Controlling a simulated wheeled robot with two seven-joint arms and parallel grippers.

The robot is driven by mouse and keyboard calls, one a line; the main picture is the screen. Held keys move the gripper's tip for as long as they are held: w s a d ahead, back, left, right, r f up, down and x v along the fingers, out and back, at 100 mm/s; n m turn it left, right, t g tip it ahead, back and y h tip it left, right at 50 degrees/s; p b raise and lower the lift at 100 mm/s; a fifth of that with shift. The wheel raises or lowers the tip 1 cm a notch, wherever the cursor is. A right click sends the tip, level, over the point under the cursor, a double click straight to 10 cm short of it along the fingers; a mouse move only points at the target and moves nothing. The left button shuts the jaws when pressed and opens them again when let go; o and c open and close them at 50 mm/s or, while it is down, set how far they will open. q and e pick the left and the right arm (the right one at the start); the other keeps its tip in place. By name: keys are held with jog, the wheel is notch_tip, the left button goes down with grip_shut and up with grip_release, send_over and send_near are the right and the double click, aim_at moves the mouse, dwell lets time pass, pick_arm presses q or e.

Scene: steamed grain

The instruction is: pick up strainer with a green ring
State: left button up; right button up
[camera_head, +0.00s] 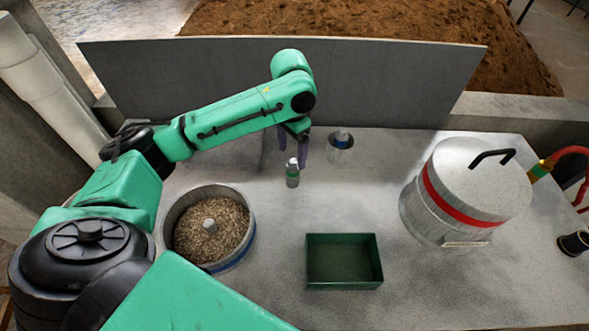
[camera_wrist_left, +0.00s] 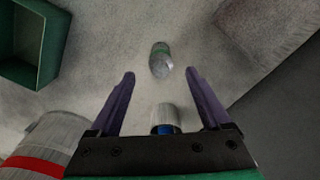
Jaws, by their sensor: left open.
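The strainer with a green ring (camera_head: 292,174) is a small grey cylinder with a green band, standing on the grey table near the middle. In the left wrist view the strainer (camera_wrist_left: 161,62) lies ahead of the fingers, apart from them. My left gripper (camera_head: 294,145) is open and empty, with its purple fingers just behind and above the strainer. In the left wrist view the left gripper (camera_wrist_left: 160,74) has its fingers spread wide. A similar small cylinder with a blue ring (camera_head: 341,146) stands to the right, and it shows between the finger bases (camera_wrist_left: 165,120). My right gripper is not in view.
A round pot of grain (camera_head: 247,246) with a blue band stands left of the strainer. An empty green box (camera_head: 343,284) is in front, and a large lidded pot with a red band (camera_head: 470,190) stands right. A grey panel (camera_head: 400,85) closes off the back.

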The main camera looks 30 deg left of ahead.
aim_at(293, 172)
pick_arm(q)
notch_tip(293, 172, down, 9)
jog(key=shift+w+r+p, duration=0.1)
jog(key=shift+r+p, duration=0.05)
jog(key=shift+p, duration=0.35)
grip_shut()
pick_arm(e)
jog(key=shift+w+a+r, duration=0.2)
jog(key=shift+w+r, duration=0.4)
